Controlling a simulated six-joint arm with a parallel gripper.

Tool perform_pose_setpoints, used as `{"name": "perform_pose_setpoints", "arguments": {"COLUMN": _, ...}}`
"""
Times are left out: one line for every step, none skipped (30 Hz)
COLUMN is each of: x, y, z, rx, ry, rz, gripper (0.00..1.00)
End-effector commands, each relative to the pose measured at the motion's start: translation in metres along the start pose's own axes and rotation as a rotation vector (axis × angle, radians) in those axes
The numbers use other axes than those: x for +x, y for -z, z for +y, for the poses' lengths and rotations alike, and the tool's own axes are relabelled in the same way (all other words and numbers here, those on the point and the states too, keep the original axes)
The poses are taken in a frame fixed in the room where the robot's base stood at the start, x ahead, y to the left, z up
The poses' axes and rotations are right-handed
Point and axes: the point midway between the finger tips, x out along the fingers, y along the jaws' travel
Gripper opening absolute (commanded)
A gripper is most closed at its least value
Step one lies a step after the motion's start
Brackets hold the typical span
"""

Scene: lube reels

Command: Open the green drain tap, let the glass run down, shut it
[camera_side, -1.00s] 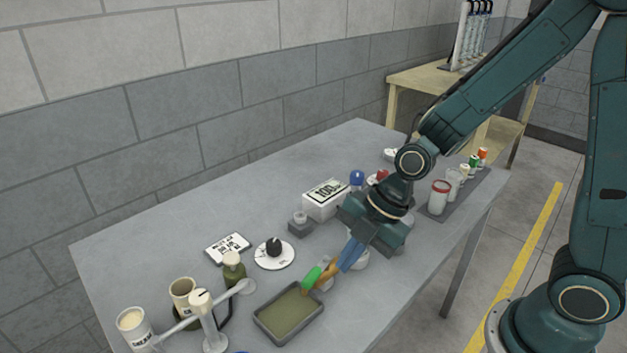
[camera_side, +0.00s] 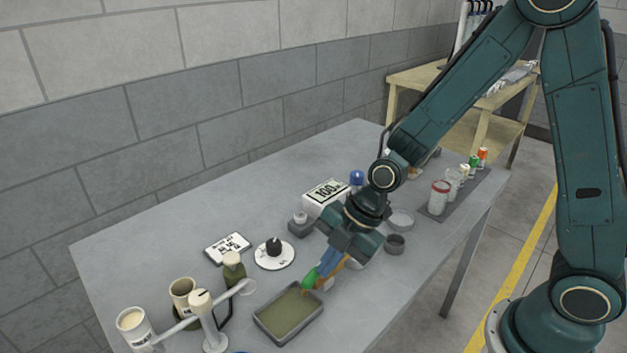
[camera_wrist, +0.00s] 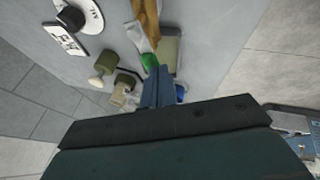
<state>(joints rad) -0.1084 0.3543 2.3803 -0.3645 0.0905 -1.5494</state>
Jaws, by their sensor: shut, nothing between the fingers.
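The green tap handle (camera_side: 310,278) sits just above the far edge of a shallow grey tray (camera_side: 268,332), whose inside is olive. An orange-brown part (camera_side: 338,268) lies behind the handle, partly hidden by my gripper. My gripper (camera_side: 322,272) is shut, its blue fingers pointing down, with the tips beside the green handle; I cannot tell if they touch it. In the wrist view the handle (camera_wrist: 150,61) lies just beyond the fingertips (camera_wrist: 158,72). A pale, clear-looking piece (camera_wrist: 139,37) that may be the glass lies beside it; its level cannot be read.
A post with a crossarm (camera_side: 210,325) stands left of the tray, near a cup (camera_side: 132,325), a mug (camera_side: 183,294) and an olive bottle (camera_side: 234,272). A round dial (camera_side: 274,255) and a white box (camera_side: 325,196) stand behind. The table's far left is clear.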

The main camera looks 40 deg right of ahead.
Motion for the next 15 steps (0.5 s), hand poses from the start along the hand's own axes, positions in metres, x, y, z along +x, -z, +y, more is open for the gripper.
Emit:
{"name": "perform_pose_setpoints", "arguments": {"x": 0.0, "y": 0.0, "z": 0.0, "rx": 0.0, "ry": 0.0, "rz": 0.0, "gripper": 0.0}}
{"name": "perform_pose_setpoints", "arguments": {"x": 0.0, "y": 0.0, "z": 0.0, "rx": 0.0, "ry": 0.0, "rz": 0.0, "gripper": 0.0}}
{"name": "perform_pose_setpoints", "arguments": {"x": 0.001, "y": 0.0, "z": 0.001, "rx": 0.0, "ry": 0.0, "rz": 0.0, "gripper": 0.0}}
{"name": "perform_pose_setpoints", "arguments": {"x": 0.002, "y": 0.0, "z": 0.002, "rx": 0.0, "ry": 0.0, "rz": 0.0, "gripper": 0.0}}
{"name": "perform_pose_setpoints", "arguments": {"x": 0.003, "y": 0.0, "z": 0.004, "rx": 0.0, "ry": 0.0, "rz": 0.0, "gripper": 0.0}}
{"name": "perform_pose_setpoints", "arguments": {"x": 0.005, "y": 0.0, "z": 0.006, "rx": 0.0, "ry": 0.0, "rz": 0.0, "gripper": 0.0}}
{"name": "perform_pose_setpoints", "arguments": {"x": 0.007, "y": 0.0, "z": 0.008, "rx": 0.0, "ry": 0.001, "rz": 0.0, "gripper": 0.0}}
{"name": "perform_pose_setpoints", "arguments": {"x": 0.009, "y": 0.001, "z": 0.009, "rx": 0.0, "ry": 0.001, "rz": 0.0, "gripper": 0.0}}
{"name": "perform_pose_setpoints", "arguments": {"x": 0.01, "y": 0.001, "z": 0.012, "rx": 0.0, "ry": 0.001, "rz": 0.0, "gripper": 0.0}}
{"name": "perform_pose_setpoints", "arguments": {"x": 0.011, "y": 0.002, "z": 0.013, "rx": 0.0, "ry": 0.001, "rz": 0.0, "gripper": 0.0}}
{"name": "perform_pose_setpoints", "arguments": {"x": 0.011, "y": 0.002, "z": 0.014, "rx": 0.0, "ry": 0.002, "rz": 0.0, "gripper": 0.0}}
{"name": "perform_pose_setpoints", "arguments": {"x": 0.012, "y": 0.002, "z": 0.014, "rx": 0.0, "ry": 0.003, "rz": 0.001, "gripper": 0.0}}
{"name": "perform_pose_setpoints", "arguments": {"x": 0.012, "y": 0.002, "z": 0.014, "rx": 0.0, "ry": 0.003, "rz": 0.001, "gripper": 0.0}}
{"name": "perform_pose_setpoints", "arguments": {"x": 0.012, "y": 0.002, "z": 0.014, "rx": 0.0, "ry": 0.004, "rz": 0.001, "gripper": 0.0}}
{"name": "perform_pose_setpoints", "arguments": {"x": 0.012, "y": 0.003, "z": 0.014, "rx": 0.0, "ry": 0.004, "rz": 0.002, "gripper": 0.0}}
